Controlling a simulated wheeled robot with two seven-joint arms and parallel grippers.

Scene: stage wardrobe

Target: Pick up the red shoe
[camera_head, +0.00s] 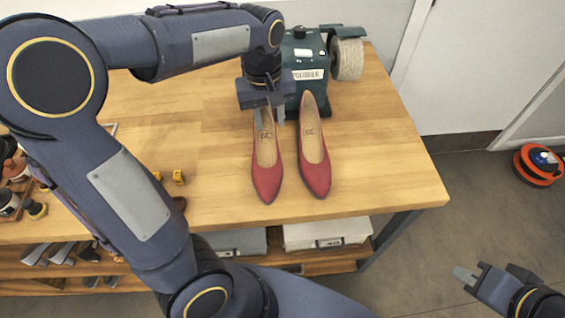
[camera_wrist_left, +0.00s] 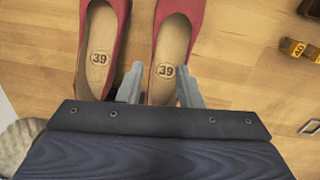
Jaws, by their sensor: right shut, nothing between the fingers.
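Two red shoes stand side by side on the wooden table, toes toward me, with a "39" on each insole. My left gripper (camera_head: 268,117) is open and points down at the heel of the left red shoe (camera_head: 267,182). In the left wrist view its two fingers (camera_wrist_left: 160,88) are on either side of the heel of that shoe (camera_wrist_left: 175,42); whether they touch it I cannot tell. The other red shoe (camera_head: 315,172) is just to the right in the head view and shows at left in the wrist view (camera_wrist_left: 103,35). My right gripper (camera_head: 466,276) is shut and empty, off the table at lower right.
A green machine with a buffing wheel (camera_head: 348,59) stands right behind the shoes. Small yellow pieces (camera_head: 179,177) lie to the left on the table (camera_head: 385,150). Grey boxes (camera_head: 328,232) sit on the shelf below. An orange reel (camera_head: 538,166) is on the floor. The table's right side is clear.

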